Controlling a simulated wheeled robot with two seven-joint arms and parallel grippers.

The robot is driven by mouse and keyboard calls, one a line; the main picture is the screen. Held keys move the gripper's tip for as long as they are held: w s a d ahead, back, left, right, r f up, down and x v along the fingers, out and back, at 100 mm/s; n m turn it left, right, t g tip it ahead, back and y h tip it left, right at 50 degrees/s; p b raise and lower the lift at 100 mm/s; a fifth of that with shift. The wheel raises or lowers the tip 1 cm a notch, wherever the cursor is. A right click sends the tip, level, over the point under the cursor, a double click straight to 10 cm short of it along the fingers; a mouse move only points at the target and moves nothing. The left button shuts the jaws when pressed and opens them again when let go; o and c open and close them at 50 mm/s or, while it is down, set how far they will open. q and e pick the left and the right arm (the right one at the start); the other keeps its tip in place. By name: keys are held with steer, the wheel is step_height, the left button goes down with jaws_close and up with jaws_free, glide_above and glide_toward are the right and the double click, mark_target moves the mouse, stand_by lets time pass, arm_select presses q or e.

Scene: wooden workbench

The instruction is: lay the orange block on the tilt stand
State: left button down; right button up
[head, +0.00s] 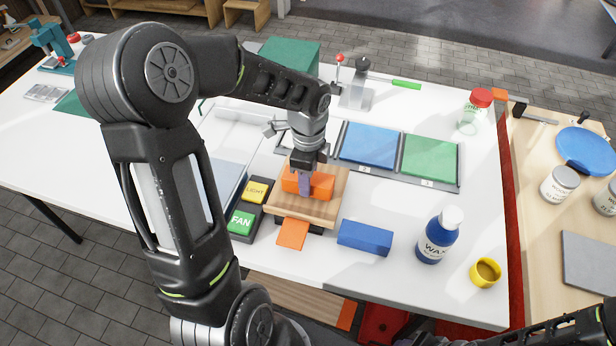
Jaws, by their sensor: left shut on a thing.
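The orange block (321,187) sits at the top of the tilt stand (325,211), a wooden board on a dark base with an orange tab (292,233) at its front. My left gripper (304,190) points down over the board and is shut on the orange block. The block appears to touch the board, but the fingers hide part of it and I cannot tell for certain. Of my right arm, only a dark part shows at the bottom right; its gripper is not visible.
A blue block (365,238) lies right of the stand. A WAX bottle (438,236) and a yellow cup (485,272) stand farther right. The FAN (241,222) and LIGHT (256,191) buttons are close on the left. Blue (368,145) and green (430,157) pads lie behind.

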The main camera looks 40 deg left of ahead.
arm_select(q)
steer(key=shift+f, duration=0.2)
steer(key=shift+f, duration=0.15)
steer(key=c, duration=0.8)
jaws_free()
steer(key=shift+c, duration=0.2)
step_height(320, 180, up, 12)
steer(key=shift+r, duration=0.25)
